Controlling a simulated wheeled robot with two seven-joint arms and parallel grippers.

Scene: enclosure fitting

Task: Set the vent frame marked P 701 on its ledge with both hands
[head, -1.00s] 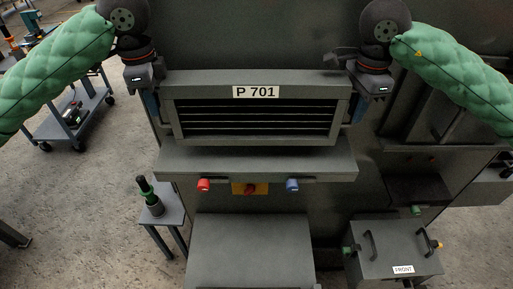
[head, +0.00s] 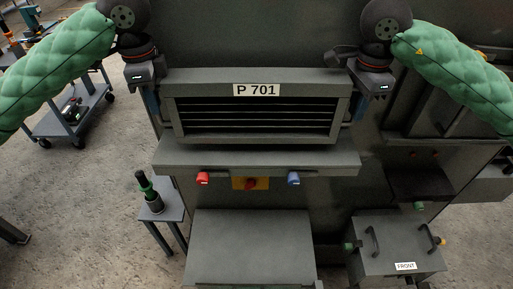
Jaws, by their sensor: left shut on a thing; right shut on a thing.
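The vent frame (head: 256,139) is a dark grey louvred rectangle with a white P 701 label on its top bar. It stands upright in the middle of the head view, just above and behind the ledge (head: 256,158). I cannot tell whether its bottom edge touches the ledge. My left gripper (head: 153,105) is shut on the frame's left side. My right gripper (head: 357,106) is shut on its right side. The fingertips are partly hidden by the gripper bodies and the frame edges.
Below the ledge are a red knob (head: 202,178), a yellow switch plate (head: 239,183) and a blue knob (head: 293,178). A grey box marked FRONT (head: 385,262) stands lower right. A small side table (head: 172,213) holds a green-topped tool. A cart (head: 70,112) stands far left.

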